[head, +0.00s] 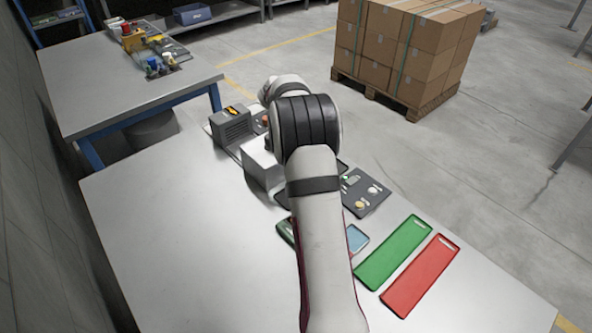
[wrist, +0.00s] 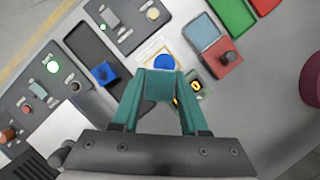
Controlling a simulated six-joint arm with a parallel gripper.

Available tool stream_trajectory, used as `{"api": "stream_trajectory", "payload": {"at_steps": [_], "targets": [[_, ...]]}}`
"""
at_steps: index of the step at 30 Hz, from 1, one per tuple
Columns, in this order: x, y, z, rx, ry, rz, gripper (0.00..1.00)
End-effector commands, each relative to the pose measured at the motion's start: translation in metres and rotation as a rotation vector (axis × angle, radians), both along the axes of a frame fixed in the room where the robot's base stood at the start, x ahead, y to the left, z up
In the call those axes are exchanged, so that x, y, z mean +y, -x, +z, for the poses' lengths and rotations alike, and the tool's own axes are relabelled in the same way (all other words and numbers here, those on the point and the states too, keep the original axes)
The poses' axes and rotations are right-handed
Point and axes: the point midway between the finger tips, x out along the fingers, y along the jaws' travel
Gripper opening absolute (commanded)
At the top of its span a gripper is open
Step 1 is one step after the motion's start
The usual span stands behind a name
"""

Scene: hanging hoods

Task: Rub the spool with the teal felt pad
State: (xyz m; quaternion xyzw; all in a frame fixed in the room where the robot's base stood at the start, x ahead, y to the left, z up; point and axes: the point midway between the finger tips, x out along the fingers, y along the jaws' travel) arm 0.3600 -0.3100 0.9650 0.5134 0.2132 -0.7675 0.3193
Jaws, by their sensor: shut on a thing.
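In the wrist view my gripper (wrist: 158,92) points at the worktop, its two teal-coloured fingers closed on a teal block (wrist: 160,84), which looks like the felt pad. A round blue thing (wrist: 164,62) shows just beyond the pad, over a pale square with a light border; it may be the spool, but its shape is mostly hidden. I cannot tell whether the pad touches it. In the head view my arm hides the gripper, the pad and the blue thing.
A blue block (wrist: 103,74) lies left of the gripper, by a dark tray (wrist: 90,43) and grey panels with buttons. Green (head: 394,252) and red (head: 420,276) trays lie apart. The worktop's left (head: 170,240) is clear.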

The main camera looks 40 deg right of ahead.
Motion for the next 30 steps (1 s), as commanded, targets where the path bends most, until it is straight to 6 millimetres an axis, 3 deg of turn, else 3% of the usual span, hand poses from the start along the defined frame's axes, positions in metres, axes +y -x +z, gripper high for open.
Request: {"api": "stream_trajectory", "payload": {"at_steps": [26, 30], "targets": [[0.002, 0.000, -0.074, 0.002, -0.002, -0.002, 0.00], [-0.001, 0.012, -0.078, 0.001, -0.001, -0.005, 0.00]]}}
